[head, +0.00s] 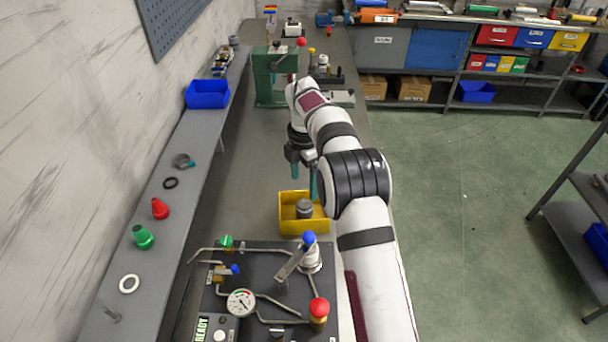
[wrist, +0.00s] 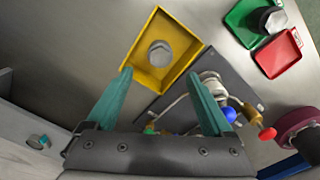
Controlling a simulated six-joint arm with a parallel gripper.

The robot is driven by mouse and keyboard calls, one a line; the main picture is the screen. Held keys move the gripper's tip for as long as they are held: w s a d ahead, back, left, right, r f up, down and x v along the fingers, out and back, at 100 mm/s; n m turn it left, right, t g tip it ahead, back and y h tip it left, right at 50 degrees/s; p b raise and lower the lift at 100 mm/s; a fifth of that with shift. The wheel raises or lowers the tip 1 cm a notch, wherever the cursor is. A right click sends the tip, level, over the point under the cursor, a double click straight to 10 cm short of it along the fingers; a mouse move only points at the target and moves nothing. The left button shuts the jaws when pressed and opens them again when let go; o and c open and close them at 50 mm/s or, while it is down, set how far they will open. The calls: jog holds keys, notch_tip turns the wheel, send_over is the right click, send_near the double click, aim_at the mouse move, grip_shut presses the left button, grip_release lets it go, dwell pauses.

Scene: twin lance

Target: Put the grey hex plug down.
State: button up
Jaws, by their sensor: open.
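A grey hex plug (head: 304,208) sits in the yellow tray (head: 286,222), which stands on the bench beside the dark panel. In the wrist view the plug (wrist: 160,53) shows its hex head from above, inside the yellow tray (wrist: 186,62) and clear of its walls. My gripper (head: 304,187) is above the tray, pointing down. In the wrist view its teal fingers (wrist: 160,75) are wide apart with nothing between them, and the plug lies beyond their tips. The gripper is apart from the plug.
The dark panel (head: 262,258) carries a gauge, pipes and coloured knobs close to the tray. The wrist view also shows a green tray (wrist: 240,22) holding a grey hex-headed part and a red tray (wrist: 280,55). A green press (head: 270,78) stands farther along the bench.

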jog(key=s+d+r+m+y, duration=0.1)
jog(key=s+d+r+m, duration=0.2)
jog(key=s+r+m, duration=0.5)
jog(key=s+d+r+m, duration=0.3)
jog(key=s+r+m, duration=0.4)
jog(key=s, duration=0.4)
jog(key=s+f+m, duration=0.3)
jog(key=s+m, duration=0.4)
jog(key=s, duration=0.3)
jog(key=s+d+f+m, duration=0.1)
jog(key=s+f+m, duration=0.1)
jog(key=s+m, duration=0.6)
jog(key=s, duration=0.3)
jog(key=shift+d+f+y, duration=0.15)
jog(key=shift+f+y, duration=0.25)
